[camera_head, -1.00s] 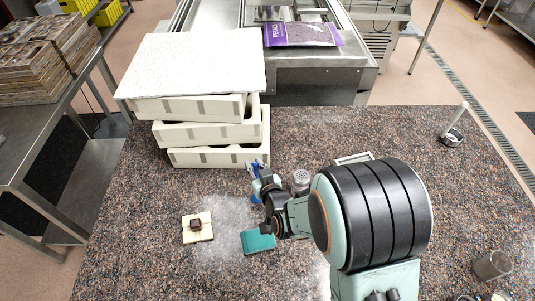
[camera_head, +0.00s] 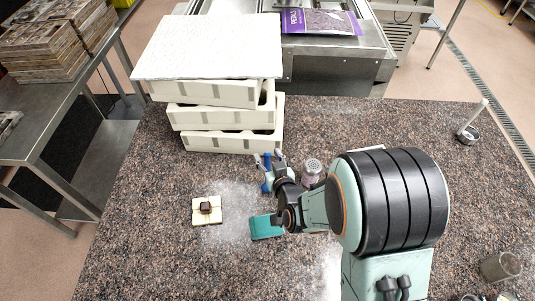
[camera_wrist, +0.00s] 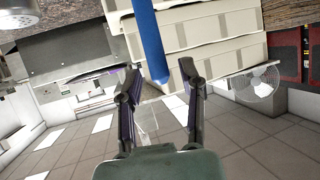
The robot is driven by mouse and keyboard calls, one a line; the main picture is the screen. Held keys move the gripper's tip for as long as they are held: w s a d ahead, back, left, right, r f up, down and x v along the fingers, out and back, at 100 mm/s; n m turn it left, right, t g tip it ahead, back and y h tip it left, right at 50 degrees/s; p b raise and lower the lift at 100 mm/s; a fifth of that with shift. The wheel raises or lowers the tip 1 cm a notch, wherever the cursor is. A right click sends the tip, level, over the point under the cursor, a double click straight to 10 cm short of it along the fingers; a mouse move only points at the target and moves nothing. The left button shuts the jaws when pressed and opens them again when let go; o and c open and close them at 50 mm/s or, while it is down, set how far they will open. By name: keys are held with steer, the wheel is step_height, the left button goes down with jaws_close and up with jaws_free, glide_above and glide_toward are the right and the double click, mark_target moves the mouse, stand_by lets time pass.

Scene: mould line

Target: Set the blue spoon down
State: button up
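The blue spoon (camera_head: 267,160) shows at my gripper (camera_head: 269,157) in the head view, on or just above the speckled counter, in front of the stacked cream trays. Its lower part is partly hidden by my wrist. In the wrist view, the blue spoon (camera_wrist: 150,40) is a straight blue bar running down from the top edge, ending between the fingers. My gripper (camera_wrist: 160,88) has its two dark fingers spread apart, with a clear gap on either side of the spoon. I cannot tell exactly whether the spoon lies flat on the counter.
Cream trays (camera_head: 225,141) stand stacked behind, under a white textured slab (camera_head: 208,45). A shaker (camera_head: 312,172) stands right of my gripper. A teal block (camera_head: 265,227) and a pale square (camera_head: 207,216) with a dark piece lie nearer.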

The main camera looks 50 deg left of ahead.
steer(key=v, duration=0.6)
steer(key=shift+d, duration=0.2)
steer(key=shift+r, duration=0.2)
steer(key=w+d+r+m+g+h, duration=0.1)
steer(key=d+m+h, duration=0.15)
steer(key=d, duration=0.65)
steer(key=w+d+r+m+g+h, duration=0.15)
steer(key=d+h, duration=0.25)
steer(key=d, duration=0.4)
steer(key=s+d+r+m+g+h, duration=0.2)
steer(key=s+d+m, duration=0.1)
steer(key=s+d, duration=0.3)
steer(key=s+d+r+m+g+h, duration=0.2)
steer(key=s+d, duration=0.4)
steer(key=d, duration=0.4)
steer(key=shift+m+h, duration=0.45)
steer(key=shift+m, duration=0.75)
